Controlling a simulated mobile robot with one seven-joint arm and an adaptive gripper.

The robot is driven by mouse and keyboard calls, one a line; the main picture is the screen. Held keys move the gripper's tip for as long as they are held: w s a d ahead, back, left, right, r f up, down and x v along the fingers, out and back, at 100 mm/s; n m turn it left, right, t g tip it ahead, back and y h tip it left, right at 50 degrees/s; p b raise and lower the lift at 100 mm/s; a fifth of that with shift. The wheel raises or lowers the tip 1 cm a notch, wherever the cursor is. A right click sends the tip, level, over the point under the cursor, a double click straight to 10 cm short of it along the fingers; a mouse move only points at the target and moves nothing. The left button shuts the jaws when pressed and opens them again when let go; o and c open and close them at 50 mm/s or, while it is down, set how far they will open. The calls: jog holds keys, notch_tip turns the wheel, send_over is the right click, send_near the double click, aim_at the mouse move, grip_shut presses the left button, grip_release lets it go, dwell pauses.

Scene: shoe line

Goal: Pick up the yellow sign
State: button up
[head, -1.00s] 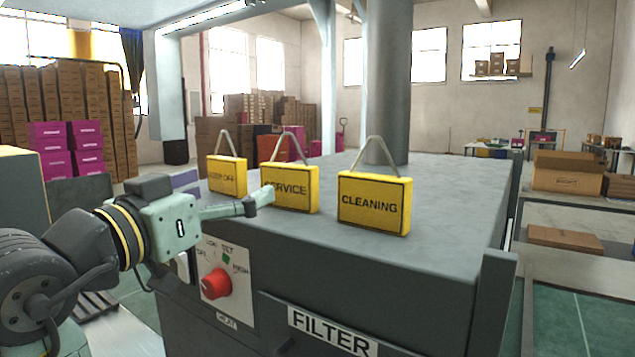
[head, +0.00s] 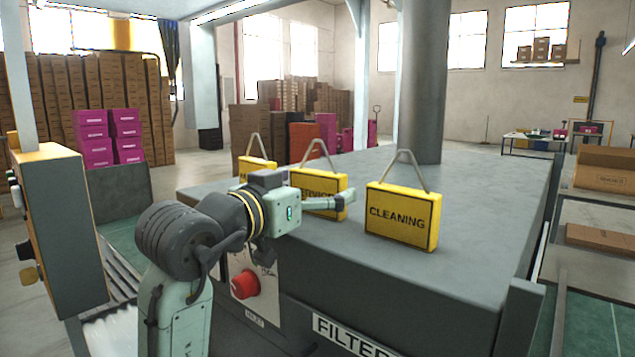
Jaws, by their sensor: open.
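Three yellow signs with grey wire handles stand upright in a row on top of a grey machine. The right one, the CLEANING sign (head: 402,217), is in full view. The middle SERVICE sign (head: 318,183) is partly covered by my gripper. The left sign (head: 257,171) is half hidden behind my wrist, and its word cannot be read. My gripper (head: 345,200) is open and empty. It points right, in front of the SERVICE sign and left of the CLEANING sign, apart from the latter. Whether it touches the SERVICE sign cannot be told.
The grey machine top (head: 490,210) is clear to the right of the signs. A thick grey pipe (head: 422,85) rises behind them. A red knob (head: 245,284) and a FILTER label (head: 350,335) are on the machine's front. A control box (head: 65,235) stands at the left.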

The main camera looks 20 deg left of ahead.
jog(key=shift+w+d, duration=0.1)
jog(key=shift+w, duration=0.35)
jog(key=c, duration=1.1)
